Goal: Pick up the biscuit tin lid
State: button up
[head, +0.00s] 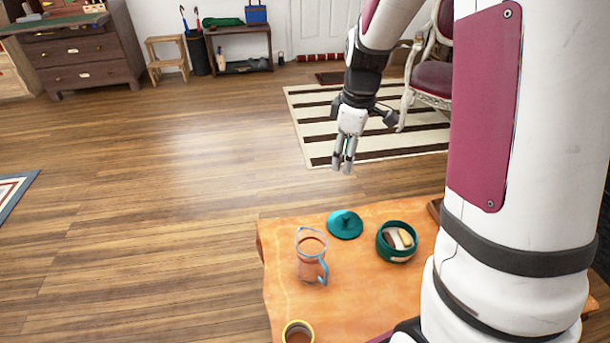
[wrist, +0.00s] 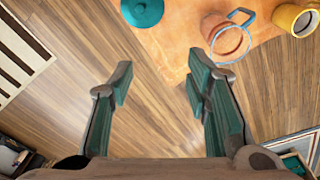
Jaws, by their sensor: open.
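The teal biscuit tin lid (head: 345,224) lies on the orange-topped table (head: 340,302), with a small knob on top. It also shows at the top edge of the wrist view (wrist: 142,11). The round green tin (head: 397,242) stands open to the right of the lid, with pale and dark pieces inside. My gripper (head: 343,166) is open and empty, pointing down beyond the table's far edge in the head view. In the wrist view, bare floor shows between its fingers (wrist: 160,92), and the lid is ahead of them.
A clear pitcher (head: 311,258) with a blue handle stands left of the lid, close to it. A yellow-rimmed pot (head: 298,332) stands at the table's near edge. A chair (head: 431,80) and striped rug (head: 375,125) are beyond. Open floor lies to the left.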

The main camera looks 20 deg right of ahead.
jog(key=w+d+f+n+g+b, duration=0.1)
jog(key=w+d+f+b, duration=0.15)
jog(key=f, duration=0.55)
jog(key=w+d+f+n+b, duration=0.1)
jog(key=d+f+n+b, duration=0.15)
jog(key=f, duration=0.45)
jog(key=b, duration=0.2)
send_over(346, 216)
jog(key=shift+m, duration=0.35)
notch_tip(346, 216, down, 8)
jog(key=shift+w+d, duration=0.1)
jog(key=shift+f+b, duration=1.15)
jog(key=shift+f, duration=1.75)
grip_shut()
